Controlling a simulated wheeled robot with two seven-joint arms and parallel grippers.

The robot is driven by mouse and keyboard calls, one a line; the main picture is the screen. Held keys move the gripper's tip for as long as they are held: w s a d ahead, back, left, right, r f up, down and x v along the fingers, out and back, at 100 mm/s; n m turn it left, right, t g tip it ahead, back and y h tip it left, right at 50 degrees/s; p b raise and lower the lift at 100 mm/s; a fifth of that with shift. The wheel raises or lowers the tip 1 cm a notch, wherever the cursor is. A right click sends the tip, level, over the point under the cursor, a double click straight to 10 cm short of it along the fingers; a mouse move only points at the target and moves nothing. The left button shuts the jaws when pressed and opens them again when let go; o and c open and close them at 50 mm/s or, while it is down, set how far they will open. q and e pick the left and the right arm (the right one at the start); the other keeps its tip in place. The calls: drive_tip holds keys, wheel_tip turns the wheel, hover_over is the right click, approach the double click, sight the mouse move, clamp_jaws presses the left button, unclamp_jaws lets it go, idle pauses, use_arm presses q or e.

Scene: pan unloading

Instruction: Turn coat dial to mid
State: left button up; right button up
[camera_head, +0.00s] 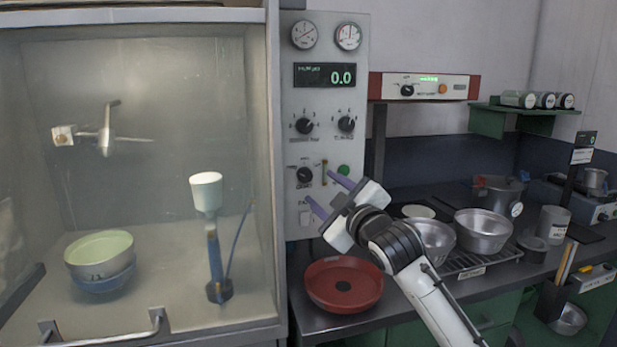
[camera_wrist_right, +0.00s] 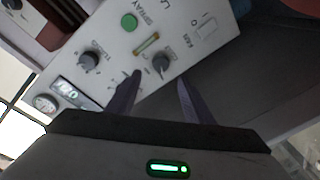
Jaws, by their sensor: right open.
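The coat dial (camera_head: 304,174) is a small dark knob on the grey control panel, low on its left side, with blurred lettering. Its pointer direction is too small to read surely. In the right wrist view, the dial (camera_wrist_right: 160,63) appears just beyond the fingertips and between their lines. My right gripper (camera_head: 328,194) is open and empty, its purple fingers pointing at the panel from the lower right. Its fingers also show in the wrist view (camera_wrist_right: 160,79), apart from the dial. My left gripper is not in view.
Two other knobs, the left (camera_head: 304,126) and right (camera_head: 346,124), sit higher on the panel. A green button (camera_head: 343,170) and a white switch (camera_head: 305,218) are close by. A red pan (camera_head: 343,301) lies on the counter below. A glass-fronted booth stands left.

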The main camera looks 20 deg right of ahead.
sight(306, 177)
drive_tip(key=w+p, duration=0.1)
drive_tip(key=w, duration=0.7)
drive_tip(key=shift+w+d, duration=0.15)
drive_tip(key=shift+w, duration=0.1)
drive_tip(key=shift+c, duration=1.1)
drive_tip(key=c, duration=0.8)
drive_tip(key=shift+f, duration=0.1)
